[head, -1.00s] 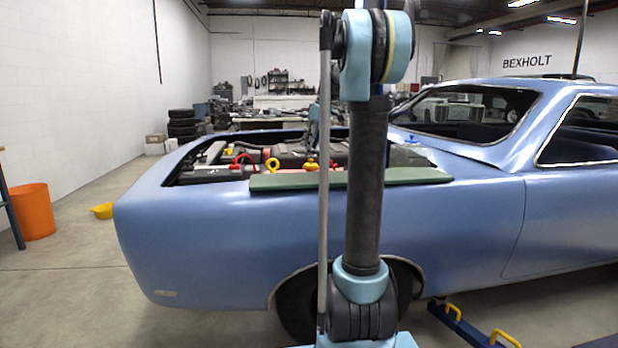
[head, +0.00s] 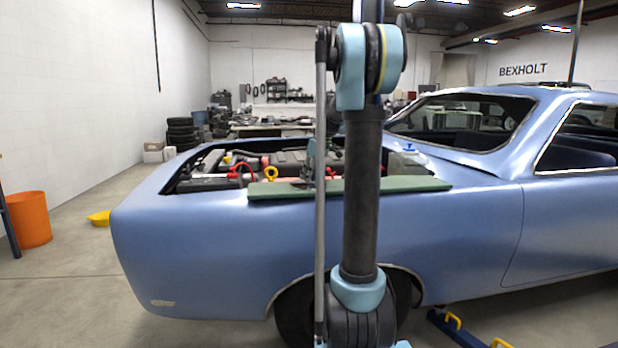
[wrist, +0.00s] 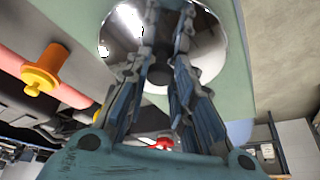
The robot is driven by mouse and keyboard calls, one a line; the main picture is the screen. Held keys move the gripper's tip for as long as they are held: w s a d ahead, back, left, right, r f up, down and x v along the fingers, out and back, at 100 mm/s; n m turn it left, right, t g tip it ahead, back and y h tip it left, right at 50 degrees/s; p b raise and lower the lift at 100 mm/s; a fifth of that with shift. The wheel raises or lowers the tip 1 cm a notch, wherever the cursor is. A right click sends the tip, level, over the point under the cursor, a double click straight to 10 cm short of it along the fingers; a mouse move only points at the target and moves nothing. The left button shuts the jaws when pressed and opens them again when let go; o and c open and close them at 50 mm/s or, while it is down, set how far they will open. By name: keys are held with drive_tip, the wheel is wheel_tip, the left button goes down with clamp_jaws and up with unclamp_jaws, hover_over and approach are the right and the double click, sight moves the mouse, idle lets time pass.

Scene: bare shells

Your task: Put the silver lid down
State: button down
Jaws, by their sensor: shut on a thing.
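The silver lid (wrist: 213,48) is a round, mirror-bright dome with a dark knob in its middle. It fills the top middle of the wrist view, over the green board. My gripper (wrist: 160,70) is shut on the lid's knob, and its fingers reflect in the metal. In the head view my gripper (head: 313,160) shows low over the green board (head: 275,189), partly behind my own arm. The lid cannot be made out there. Whether the lid touches the board is hard to tell.
The green board lies along the fender of the blue car (head: 220,240), beside the open engine bay. A yellow ring (head: 271,173) and red hoses (head: 241,172) are close by. An orange cap (wrist: 42,70) shows left of the lid. The board's left part looks bare.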

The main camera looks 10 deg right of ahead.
drive_tip(key=c, duration=1.4)
unclamp_jaws()
drive_tip(key=shift+o, duration=0.2)
drive_tip(key=v, duration=1.2)
drive_tip(key=s+a+f+m+h, duration=0.1)
drive_tip(key=s+f, duration=0.3)
drive_tip(key=s, duration=0.3)
drive_tip(key=s+a+f+m, duration=0.2)
drive_tip(key=s+f, duration=0.1)
drive_tip(key=s, duration=0.4)
drive_tip(key=s+a+f+m+h, duration=0.1)
drive_tip(key=s+f, duration=0.3)
drive_tip(key=s, duration=0.3)
drive_tip(key=s+f+m+g+h, duration=0.1)
drive_tip(key=s+f+m, duration=0.3)
drive_tip(key=s+f, duration=1.5)
drive_tip(key=shift+s+d+f+m, duration=0.3)
drive_tip(key=shift+f+m, duration=0.1)
drive_tip(key=shift+f, duration=0.1)
